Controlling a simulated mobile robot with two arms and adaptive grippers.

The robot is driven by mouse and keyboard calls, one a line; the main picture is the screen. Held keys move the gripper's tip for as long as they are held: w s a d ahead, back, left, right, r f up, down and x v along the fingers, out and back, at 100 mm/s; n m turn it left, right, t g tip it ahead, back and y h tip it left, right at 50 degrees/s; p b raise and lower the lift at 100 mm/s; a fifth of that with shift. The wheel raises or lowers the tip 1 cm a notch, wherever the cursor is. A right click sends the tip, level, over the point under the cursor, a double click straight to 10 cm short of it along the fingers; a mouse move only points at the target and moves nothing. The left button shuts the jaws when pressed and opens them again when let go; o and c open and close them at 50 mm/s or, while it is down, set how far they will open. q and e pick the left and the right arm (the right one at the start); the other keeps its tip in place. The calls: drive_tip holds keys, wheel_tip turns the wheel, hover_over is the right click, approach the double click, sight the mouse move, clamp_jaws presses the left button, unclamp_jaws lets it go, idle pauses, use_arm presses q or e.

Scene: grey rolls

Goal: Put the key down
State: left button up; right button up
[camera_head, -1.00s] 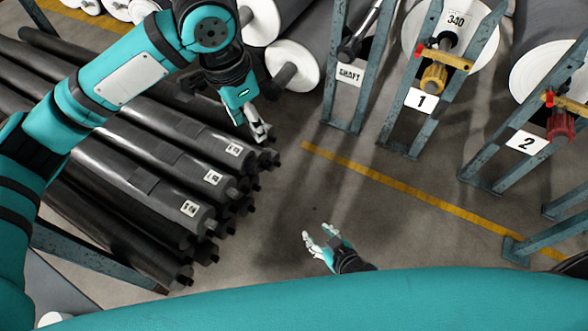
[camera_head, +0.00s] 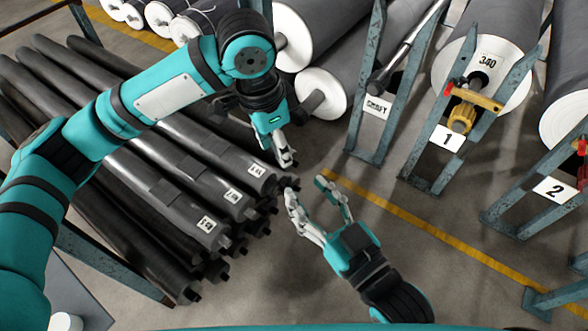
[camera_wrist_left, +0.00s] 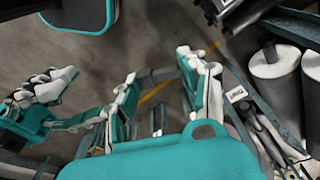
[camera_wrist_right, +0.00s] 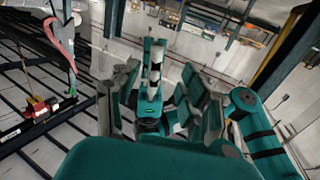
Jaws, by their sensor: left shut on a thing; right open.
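My left gripper (camera_head: 287,160) points down over the floor, just off the ends of the stacked dark shafts in the head view. In the right wrist view, the left gripper (camera_wrist_right: 154,68) shows between my right fingers, with no key distinguishable. The right gripper also shows at the left of the left wrist view (camera_wrist_left: 45,92).
A stack of dark shafts (camera_head: 160,185) lies left of the grippers. Stand 1 (camera_head: 447,139) and stand 2 (camera_head: 553,190) hold large rolls on the right. A shaft stand (camera_head: 376,106) is behind. Bare floor with a yellow line (camera_head: 400,212) lies between.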

sight(277, 155)
drive_tip(key=x, duration=1)
drive_tip(key=shift+w+a, duration=0.2)
drive_tip(key=shift+w, duration=0.05)
clamp_jaws()
use_arm(q)
drive_tip(key=shift+w, duration=0.1)
use_arm(e)
drive_tip(key=shift+s+a, duration=0.1)
use_arm(q)
drive_tip(key=o, duration=1.1)
drive_tip(key=shift+c, duration=0.2)
drive_tip(key=shift+o, duration=1)
drive_tip(key=shift+d, duration=0.1)
drive_tip(key=shift+r, duration=0.1)
